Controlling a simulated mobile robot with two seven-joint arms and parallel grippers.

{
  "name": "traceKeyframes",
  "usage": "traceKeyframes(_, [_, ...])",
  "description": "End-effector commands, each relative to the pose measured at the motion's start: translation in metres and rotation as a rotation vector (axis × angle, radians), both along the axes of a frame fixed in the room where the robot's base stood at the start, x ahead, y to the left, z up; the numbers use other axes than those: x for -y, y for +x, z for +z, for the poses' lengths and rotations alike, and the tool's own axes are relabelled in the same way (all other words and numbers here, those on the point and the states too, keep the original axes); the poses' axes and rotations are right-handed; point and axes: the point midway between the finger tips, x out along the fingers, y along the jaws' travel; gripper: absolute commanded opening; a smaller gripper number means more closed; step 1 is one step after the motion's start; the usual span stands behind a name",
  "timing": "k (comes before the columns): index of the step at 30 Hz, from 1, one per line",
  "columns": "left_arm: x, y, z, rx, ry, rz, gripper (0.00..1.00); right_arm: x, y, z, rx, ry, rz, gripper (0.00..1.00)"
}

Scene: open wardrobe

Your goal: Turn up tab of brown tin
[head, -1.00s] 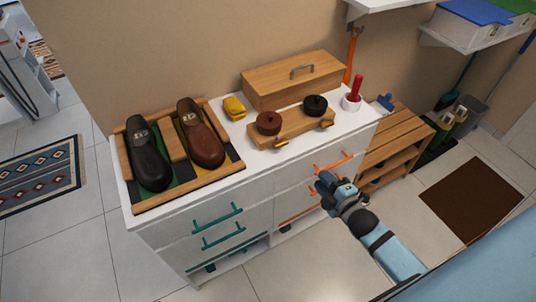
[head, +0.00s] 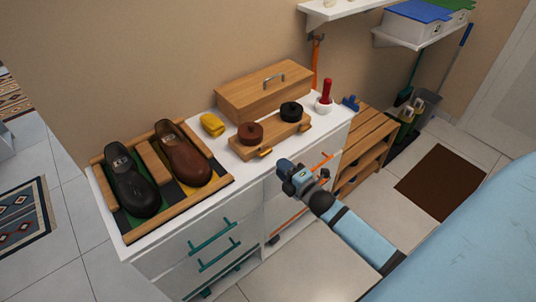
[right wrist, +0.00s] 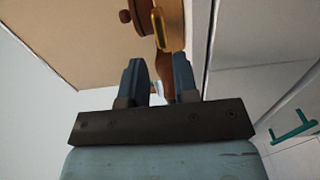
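The brown tin (head: 251,134) is a low round tin with a small knob. It sits on the left of a wooden holder (head: 272,140) on the white cabinet top, left of a black tin (head: 291,111). A brass tab (head: 265,152) is at the holder's front edge by the brown tin; a golden tab also shows in the right wrist view (right wrist: 158,28). My right gripper (head: 284,168) is in front of the cabinet, to the right of and nearer than that tab, not touching it. In the right wrist view its fingers (right wrist: 159,68) are apart and empty. My left gripper is not in view.
A shoe tray (head: 213,187) with a black and a brown shoe fills the cabinet's left end. Drawer handles (head: 212,237) project in front.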

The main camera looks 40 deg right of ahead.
Motion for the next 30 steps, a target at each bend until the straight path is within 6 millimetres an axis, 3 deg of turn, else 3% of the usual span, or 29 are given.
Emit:
traceKeyframes(3, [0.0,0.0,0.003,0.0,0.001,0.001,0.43,-0.002,0.027,0.002,0.002,-0.001,0.0,0.28])
traceKeyframes(9, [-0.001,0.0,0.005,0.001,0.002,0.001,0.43,-0.004,0.058,0.001,0.0,0.0,-0.001,0.28])
traceKeyframes(15, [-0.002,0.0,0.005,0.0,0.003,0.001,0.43,-0.005,0.071,0.0,-0.001,0.0,0.0,0.28])
traceKeyframes(23, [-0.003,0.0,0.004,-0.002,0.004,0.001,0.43,-0.006,0.072,0.0,-0.001,0.0,0.0,0.28])
traceKeyframes(27, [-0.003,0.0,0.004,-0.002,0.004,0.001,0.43,-0.006,0.071,0.0,-0.001,0.0,0.0,0.0])
traceKeyframes(30, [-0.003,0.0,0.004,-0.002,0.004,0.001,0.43,-0.006,0.071,0.0,-0.001,0.0,0.0,0.0])
